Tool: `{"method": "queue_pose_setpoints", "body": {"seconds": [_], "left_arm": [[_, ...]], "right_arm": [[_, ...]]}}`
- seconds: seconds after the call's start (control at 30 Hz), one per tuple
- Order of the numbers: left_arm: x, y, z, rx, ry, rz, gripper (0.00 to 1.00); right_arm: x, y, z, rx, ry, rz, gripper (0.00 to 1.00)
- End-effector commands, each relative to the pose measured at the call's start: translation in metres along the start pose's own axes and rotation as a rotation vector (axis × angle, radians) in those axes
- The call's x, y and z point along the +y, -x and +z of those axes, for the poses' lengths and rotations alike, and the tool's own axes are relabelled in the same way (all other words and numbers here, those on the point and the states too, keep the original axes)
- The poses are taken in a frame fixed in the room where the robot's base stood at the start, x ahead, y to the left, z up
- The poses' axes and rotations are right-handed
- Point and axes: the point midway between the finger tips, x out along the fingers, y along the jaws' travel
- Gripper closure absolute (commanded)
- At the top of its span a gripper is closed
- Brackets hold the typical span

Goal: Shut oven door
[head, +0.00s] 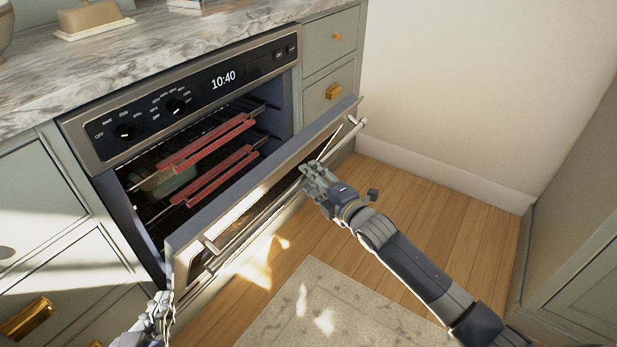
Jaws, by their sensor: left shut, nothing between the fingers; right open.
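The oven (185,100) is set under the marble counter, and its clock reads 10:40. The oven door (252,205) is tilted partly open, with its long bar handle (258,231) on the outer side. Inside are racks with red front guards (215,175) and a greenish dish (167,181). My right gripper (314,172) is open at the outer side of the door, close to the right half of the handle; I cannot tell whether it touches. My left gripper (162,302) is shut and empty, low at the door's left end.
Drawers with brass handles stand left and right of the oven. A patterned rug (330,308) lies on the wooden floor (430,205) before it. A cabinet (580,220) stands at the far right. The floor between is clear.

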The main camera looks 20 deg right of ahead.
Motion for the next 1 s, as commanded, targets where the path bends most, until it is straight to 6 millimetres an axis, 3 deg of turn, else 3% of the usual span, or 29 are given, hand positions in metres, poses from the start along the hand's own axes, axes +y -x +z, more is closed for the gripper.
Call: {"method": "queue_pose_setpoints", "body": {"seconds": [0.3, 0.67, 0.87, 1.0], "left_arm": [[0.004, -0.003, -0.034, 0.168, 0.0, 0.01, 1.0], [0.005, -0.002, -0.04, 0.191, 0.0, 0.011, 1.0], [0.005, -0.002, -0.039, 0.191, 0.0, 0.011, 1.0], [0.005, -0.002, -0.04, 0.191, 0.0, 0.01, 1.0]], "right_arm": [[-0.001, -0.023, 0.0, 0.0, -0.001, 0.0, 0.6], [0.0, -0.026, 0.0, 0.0, 0.0, 0.0, 0.6], [0.0, -0.026, 0.0, 0.0, 0.0, 0.0, 1.0], [0.0, -0.026, 0.0, 0.0, 0.0, 0.0, 1.0]]}}
